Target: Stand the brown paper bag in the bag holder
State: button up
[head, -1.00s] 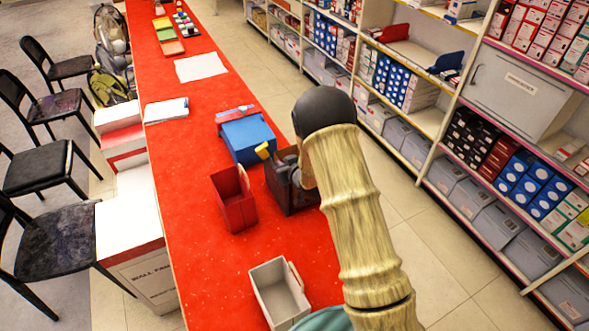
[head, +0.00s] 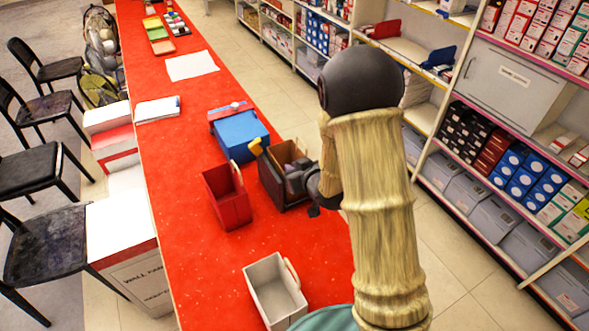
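A dark open-topped holder (head: 272,184) stands on the red counter, right of a red open box. A brown, paper-like shape (head: 287,153) shows inside its top; it looks like the brown paper bag, but I cannot tell how deep or how upright it sits. My gripper (head: 309,192) is at the right side of the holder, low beside its rim. Its fingers are small, dark and partly hidden by my arm, so I cannot tell whether they are open or touching the holder. A grey shape at the holder's front right is unclear.
The red open box (head: 229,197) stands left of the holder, and a blue box (head: 240,134) behind it. A pale open bin (head: 274,289) is nearer me. The red counter (head: 192,255) is clear around the bin. Stocked shelves line the right; chairs stand left.

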dwell(0.5)
jog(key=s+d+r+m+g+h, duration=0.2)
jog(key=s+d+g, duration=0.2)
jog(key=s, duration=0.7)
jog(key=s+d+r+m+g+h, duration=0.2)
jog(key=s+d+g, duration=0.3)
jog(key=s, duration=0.6)
jog(key=shift+d+r+m+h, duration=0.3)
jog(key=shift+r+h, duration=0.2)
jog(key=shift+r, duration=0.2)
